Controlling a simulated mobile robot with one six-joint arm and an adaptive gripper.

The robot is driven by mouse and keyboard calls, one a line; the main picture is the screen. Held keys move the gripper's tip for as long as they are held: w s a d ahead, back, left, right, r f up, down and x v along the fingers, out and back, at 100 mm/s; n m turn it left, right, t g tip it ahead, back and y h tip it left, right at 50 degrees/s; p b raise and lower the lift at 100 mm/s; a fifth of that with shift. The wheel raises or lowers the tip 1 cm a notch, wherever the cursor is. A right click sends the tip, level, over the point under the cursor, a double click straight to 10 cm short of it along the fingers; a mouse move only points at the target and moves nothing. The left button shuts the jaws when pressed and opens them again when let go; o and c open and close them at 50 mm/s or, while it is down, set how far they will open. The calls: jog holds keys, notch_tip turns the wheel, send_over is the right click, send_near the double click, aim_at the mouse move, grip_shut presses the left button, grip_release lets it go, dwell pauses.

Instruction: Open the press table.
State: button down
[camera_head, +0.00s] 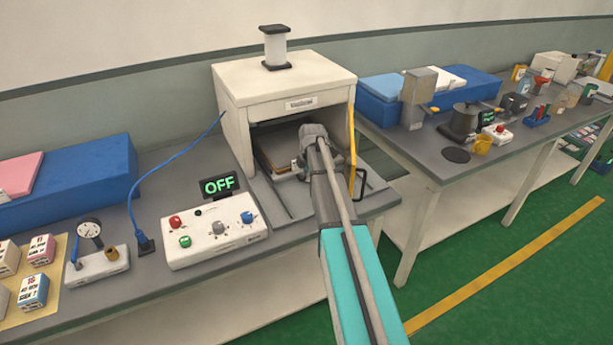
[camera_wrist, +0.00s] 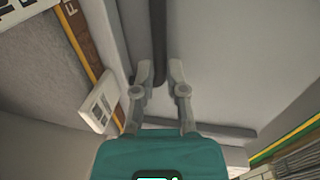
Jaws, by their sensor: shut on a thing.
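The press is a white box (camera_head: 235,120) with an open front, standing on the grey bench. Its press table (camera_head: 268,193) is a grey slab at the bottom of the opening, partly hidden by my arm. A brownish flat block (camera_head: 272,152) shows inside. My gripper (camera_head: 290,172) is at the opening, low over the press table. In the wrist view my gripper (camera_wrist: 160,72) has its two fingers on either side of a dark bar (camera_wrist: 159,30) and is shut on it. I cannot tell from these views how the bar joins the press table.
A control box (camera_head: 215,230) with coloured knobs and a sign (camera_head: 218,186) reading OFF stand left of the press. A yellow upright bar (camera_head: 351,145) edges the opening's right side. A second bench (camera_head: 430,160) with several items stands right. Green floor is clear at lower right.

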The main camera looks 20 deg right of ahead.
jog(key=s, duration=0.5)
jog(key=shift+d, duration=0.1)
jog(key=shift+w, duration=0.1)
jog(key=c, duration=0.7)
grip_release()
